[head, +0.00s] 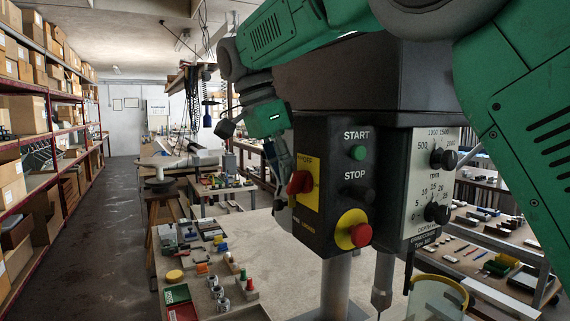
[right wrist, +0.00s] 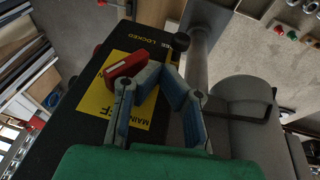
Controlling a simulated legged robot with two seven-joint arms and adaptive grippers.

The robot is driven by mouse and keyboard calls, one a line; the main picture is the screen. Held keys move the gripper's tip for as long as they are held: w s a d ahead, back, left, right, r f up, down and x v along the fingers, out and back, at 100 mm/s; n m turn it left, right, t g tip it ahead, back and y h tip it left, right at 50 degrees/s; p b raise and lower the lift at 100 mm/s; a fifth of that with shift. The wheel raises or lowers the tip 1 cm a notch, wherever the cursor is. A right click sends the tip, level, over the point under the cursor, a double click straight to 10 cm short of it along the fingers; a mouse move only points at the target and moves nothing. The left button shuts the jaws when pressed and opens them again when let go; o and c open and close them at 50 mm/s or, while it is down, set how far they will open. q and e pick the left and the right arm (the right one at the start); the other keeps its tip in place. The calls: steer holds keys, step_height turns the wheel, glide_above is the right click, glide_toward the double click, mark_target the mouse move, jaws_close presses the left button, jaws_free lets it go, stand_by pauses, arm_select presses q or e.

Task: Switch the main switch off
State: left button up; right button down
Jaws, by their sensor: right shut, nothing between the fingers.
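The main switch is a red rotary handle (head: 298,182) on a yellow plate (head: 309,186), on the left side of a dark control box (head: 340,234). In the right wrist view, the red handle (right wrist: 125,67) lies slanted across the yellow plate (right wrist: 113,100); part of the lettering is hidden by my fingers. My right gripper (head: 279,196) comes down just left of the switch. In the wrist view its fingers (right wrist: 166,68) are shut and empty, beside the handle. I cannot tell whether the left finger touches it. My left gripper is not in view.
The box front has a green START button (head: 357,153), a black STOP button (head: 358,194) and a red mushroom button (head: 360,235). A dial panel (head: 422,187) adjoins it at right. A bench (head: 283,270) with small parts stands below; the aisle (head: 105,215) at left is clear.

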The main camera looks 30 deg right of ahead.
steer(key=shift+s+d, duration=0.15)
steer(key=shift+d, duration=0.1)
steer(key=shift+s+r, duration=0.1)
steer(key=shift+s, duration=0.05)
steer(key=shift+s+a+r, duration=0.25)
steer(key=shift+s, duration=0.3)
steer(key=shift+f, duration=0.1)
steer(key=shift+w, duration=0.1)
steer(key=v, duration=0.7)
steer(key=shift+r, duration=0.4)
steer(key=shift+w, duration=0.1)
